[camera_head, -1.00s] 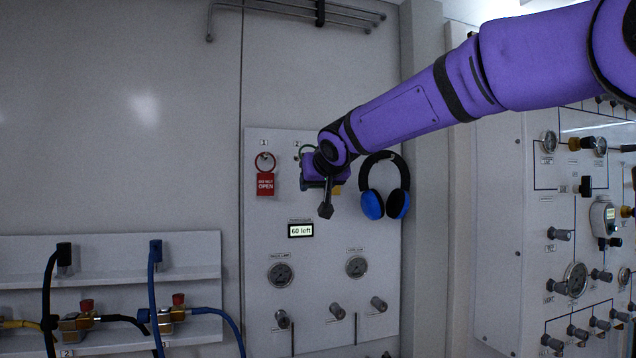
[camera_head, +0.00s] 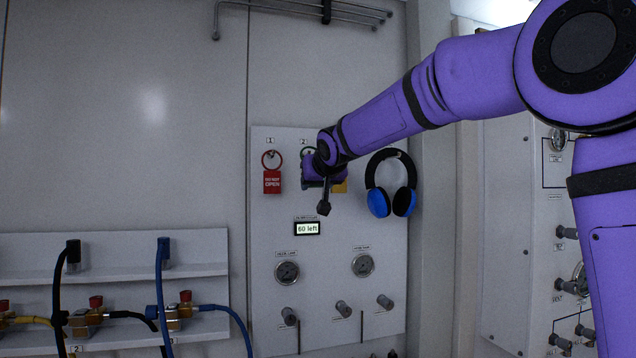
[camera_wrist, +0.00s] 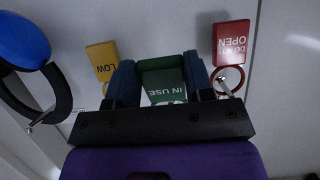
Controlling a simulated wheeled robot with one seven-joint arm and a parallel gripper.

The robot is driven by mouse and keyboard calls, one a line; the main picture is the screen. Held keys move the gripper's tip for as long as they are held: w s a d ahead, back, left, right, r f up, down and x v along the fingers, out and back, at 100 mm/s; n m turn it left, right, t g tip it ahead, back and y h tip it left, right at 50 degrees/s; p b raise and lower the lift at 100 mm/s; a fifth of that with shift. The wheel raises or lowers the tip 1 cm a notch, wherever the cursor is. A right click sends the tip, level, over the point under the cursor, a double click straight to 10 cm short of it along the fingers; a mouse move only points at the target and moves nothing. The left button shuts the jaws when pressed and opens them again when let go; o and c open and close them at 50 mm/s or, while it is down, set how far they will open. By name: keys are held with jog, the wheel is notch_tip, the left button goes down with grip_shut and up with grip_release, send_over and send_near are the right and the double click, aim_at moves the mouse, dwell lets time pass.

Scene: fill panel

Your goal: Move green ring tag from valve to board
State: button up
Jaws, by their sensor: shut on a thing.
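My gripper (camera_head: 322,178) is at the upper part of the white board (camera_head: 270,225), at the position labelled 2. In the wrist view its two blue fingers (camera_wrist: 159,72) are shut on the green tag (camera_wrist: 165,85), which reads "IN USE" upside down. The tag's green ring (camera_head: 308,150) shows just above my gripper in the head view, below label 2. My wrist hides most of the tag there, and I cannot tell whether the ring is around a hook. Brass valves with red knobs (camera_head: 186,297) stand at the lower left.
A red "DO NOT OPEN" tag (camera_head: 272,182) hangs at position 1, left of my gripper. A yellow tag (camera_wrist: 103,60) reading "LOW" is on the other side. Blue and black headphones (camera_head: 378,202) hang close to the right. A display (camera_head: 307,228) reads "60 left".

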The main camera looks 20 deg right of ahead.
jog(key=shift+w, duration=0.9)
jog(key=shift+w+f, duration=0.3)
jog(key=shift+w, duration=0.35)
jog(key=o, duration=1)
jog(key=shift+c, duration=0.2)
jog(key=v, duration=1)
jog(key=shift+s, duration=0.4)
